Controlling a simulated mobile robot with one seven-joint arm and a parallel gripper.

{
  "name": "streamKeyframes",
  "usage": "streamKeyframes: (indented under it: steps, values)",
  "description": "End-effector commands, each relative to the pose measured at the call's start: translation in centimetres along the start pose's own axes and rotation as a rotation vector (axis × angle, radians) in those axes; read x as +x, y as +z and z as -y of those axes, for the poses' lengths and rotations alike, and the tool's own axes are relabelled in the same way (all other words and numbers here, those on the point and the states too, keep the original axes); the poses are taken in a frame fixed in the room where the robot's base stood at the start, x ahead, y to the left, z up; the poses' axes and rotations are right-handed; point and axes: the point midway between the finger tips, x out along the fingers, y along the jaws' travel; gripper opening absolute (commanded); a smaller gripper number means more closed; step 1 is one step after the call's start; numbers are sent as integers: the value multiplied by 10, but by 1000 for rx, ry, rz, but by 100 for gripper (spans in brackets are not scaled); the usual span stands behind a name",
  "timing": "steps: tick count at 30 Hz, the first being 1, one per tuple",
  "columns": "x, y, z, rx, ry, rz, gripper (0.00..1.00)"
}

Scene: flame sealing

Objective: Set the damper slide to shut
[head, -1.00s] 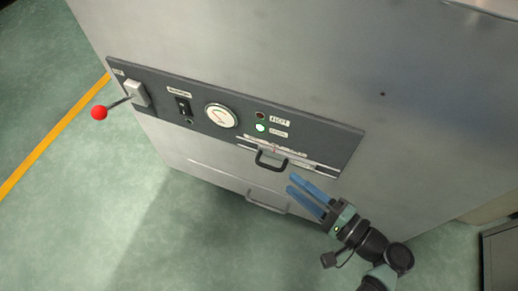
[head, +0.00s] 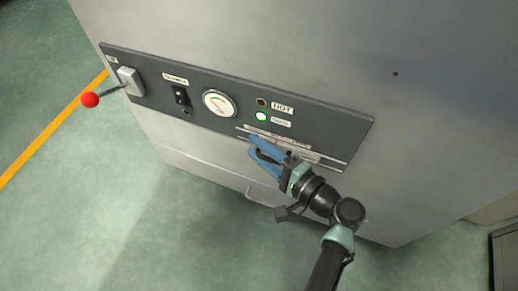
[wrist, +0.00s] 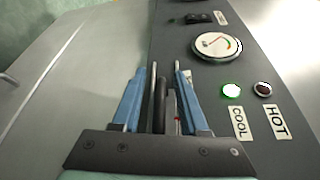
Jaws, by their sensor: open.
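The damper slide is a rail with a pale scale strip (head: 300,154) along the lower right edge of the dark control panel. Its black handle is mostly hidden by my gripper in the head view. In the wrist view a dark bar, apparently the handle (wrist: 161,100), stands between the two blue fingers. My gripper (head: 256,147) is open, with its fingers on either side of the handle. It also shows in the wrist view (wrist: 160,70). I cannot tell whether a finger touches the handle. A small red mark shows beside the bar in the wrist view.
The panel (head: 340,127) also carries a red-knobbed lever (head: 90,99), a black switch (head: 180,96), a round gauge (head: 219,103), an unlit HOT lamp (head: 261,102) and a green-lit COOL lamp (head: 261,116). A lower handle (head: 258,197) sits below. The floor in front is clear.

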Motion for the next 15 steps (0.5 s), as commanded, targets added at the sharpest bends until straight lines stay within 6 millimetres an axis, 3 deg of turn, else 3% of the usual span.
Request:
streamKeyframes:
  steps: [2, 9, 15]
  values:
    - [0, 0, 0, 0, 0, 0, 40]
    - [0, 0, -1, 0, 1, 0, 0]
    - [-1, 0, -2, 2, 3, 0, 0]
